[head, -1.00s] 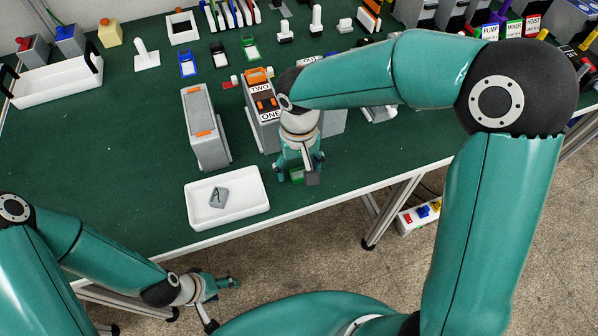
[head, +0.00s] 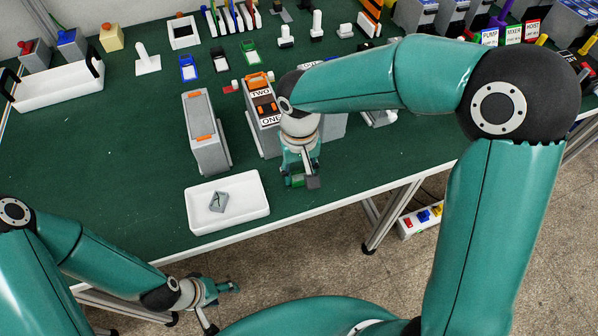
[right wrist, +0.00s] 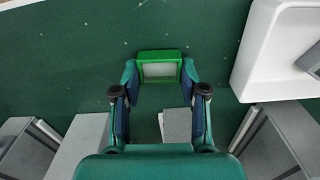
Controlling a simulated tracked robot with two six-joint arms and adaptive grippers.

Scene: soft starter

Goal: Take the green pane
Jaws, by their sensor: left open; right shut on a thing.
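A green pane (right wrist: 160,67), a green frame around a pale grey window, sits between the fingertips of my right gripper (right wrist: 160,76) in the right wrist view. The right gripper is shut on its two sides. In the head view the pane (head: 297,182) is mostly hidden by the right gripper (head: 299,178), near the table's front edge. I cannot tell whether it touches the table. My left gripper (head: 225,307) is open and empty, off the table's front edge at the lower left. Another green-framed piece (head: 249,52) lies further back.
A white tray (head: 256,212) with a grey tile (head: 218,202) stands left of the right gripper. A blue-framed piece (head: 188,68) lies further back. The table's left middle is clear.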

